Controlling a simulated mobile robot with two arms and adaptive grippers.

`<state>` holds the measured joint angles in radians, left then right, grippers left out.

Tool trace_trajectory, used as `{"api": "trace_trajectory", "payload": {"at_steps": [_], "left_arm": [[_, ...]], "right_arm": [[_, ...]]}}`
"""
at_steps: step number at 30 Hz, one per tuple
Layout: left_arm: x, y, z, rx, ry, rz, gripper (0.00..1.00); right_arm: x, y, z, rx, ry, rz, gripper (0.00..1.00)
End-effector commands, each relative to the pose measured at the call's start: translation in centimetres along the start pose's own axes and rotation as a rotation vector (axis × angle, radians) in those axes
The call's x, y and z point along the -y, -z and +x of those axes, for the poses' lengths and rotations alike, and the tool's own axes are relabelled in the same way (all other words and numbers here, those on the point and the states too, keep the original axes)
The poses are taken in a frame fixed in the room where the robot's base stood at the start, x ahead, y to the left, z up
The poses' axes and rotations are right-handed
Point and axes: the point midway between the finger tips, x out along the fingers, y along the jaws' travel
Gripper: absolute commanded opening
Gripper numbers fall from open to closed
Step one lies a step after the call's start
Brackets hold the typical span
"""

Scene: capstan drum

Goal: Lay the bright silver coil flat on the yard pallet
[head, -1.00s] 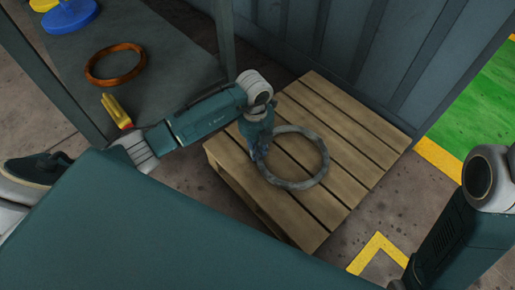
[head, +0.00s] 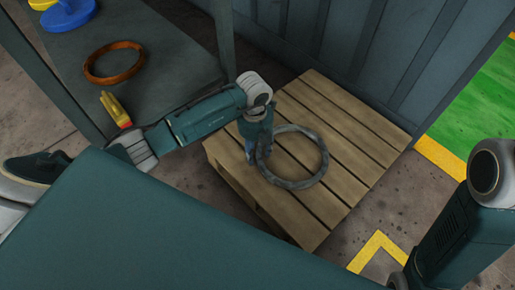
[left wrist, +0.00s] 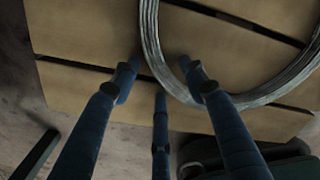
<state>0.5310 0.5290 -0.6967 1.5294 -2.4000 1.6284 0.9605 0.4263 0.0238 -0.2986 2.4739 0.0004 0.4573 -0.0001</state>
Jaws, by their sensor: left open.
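The bright silver coil (head: 290,184) looks grey in the head view and lies flat on the wooden yard pallet (head: 350,128). In the left wrist view the coil (left wrist: 151,42) shows bright, stranded wire, and slats of the pallet (left wrist: 85,85) lie under it. My left gripper (head: 254,150) is at the coil's left side, pointing down. In the left wrist view its blue fingers (left wrist: 158,80) are spread apart, with the coil's rim passing between them. Contact with the rim cannot be told. My right gripper is out of view; only the right arm shows.
A dark shelf (head: 165,65) at the upper left holds a copper-coloured coil (head: 91,77) and blue and yellow round items (head: 68,14). A corrugated wall (head: 345,45) stands behind the pallet. Yellow floor markings (head: 380,250) lie in front. The pallet's right part is bare.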

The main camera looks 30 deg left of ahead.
Motion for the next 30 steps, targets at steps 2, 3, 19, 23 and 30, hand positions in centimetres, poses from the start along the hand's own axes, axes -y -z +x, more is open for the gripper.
{"api": "trace_trajectory", "payload": {"at_steps": [2, 3, 19, 23, 30], "left_arm": [[0.1, -0.2, -0.7, 0.005, 0.003, 0.0, 0.44], [0.1, -0.3, -1.2, 0.006, 0.003, 0.0, 0.44], [0.1, -0.2, -11.1, 0.008, 0.007, 0.0, 0.44], [0.1, -0.2, -12.0, 0.006, 0.007, 0.0, 0.44], [0.4, 0.2, -12.2, -0.003, 0.016, 0.009, 0.44]], "right_arm": [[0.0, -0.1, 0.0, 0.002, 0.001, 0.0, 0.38], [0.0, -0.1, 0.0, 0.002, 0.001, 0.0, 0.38], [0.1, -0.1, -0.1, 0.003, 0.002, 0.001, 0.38], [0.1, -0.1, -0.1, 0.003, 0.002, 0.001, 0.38], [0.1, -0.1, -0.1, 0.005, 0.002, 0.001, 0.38]]}}
